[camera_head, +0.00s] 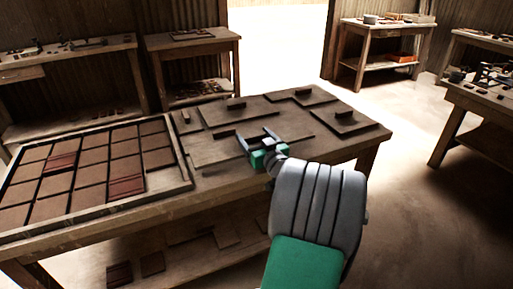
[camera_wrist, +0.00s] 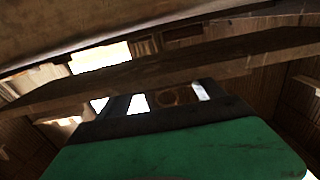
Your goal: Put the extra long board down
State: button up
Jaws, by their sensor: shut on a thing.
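The exact grip point is hidden by the fingers. In the wrist view a long dark board (camera_wrist: 245,58) runs aslant across the picture, just beyond my gripper (camera_wrist: 165,98). Whether the board rests fully on the tabletop or is slightly above it, I cannot tell.
A large tray (camera_head: 185,178) of brown and red tiles fills the table's left. The worktable's (camera_head: 365,150) right front edge is bare. Other tables stand along the walls.

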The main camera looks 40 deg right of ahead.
aim_at(255, 144)
jog(key=shift+w+d+f+b, duration=0.1)
jog(key=shift+d+f+b, duration=0.1)
jog(key=shift+f, duration=0.7)
jog(key=shift+w+d+f+b, duration=0.1)
jog(key=shift+f+b, duration=0.05)
jog(key=shift+f, duration=0.7)
jog(key=shift+f, duration=0.2)
jog(key=o, duration=1.8)
jog(key=shift+s+r, duration=0.2)
jog(key=v, duration=1.1)
jog(key=shift+s+a+b, duration=0.25)
jog(key=shift+s+b, duration=0.05)
jog(key=shift+s, duration=0.05)
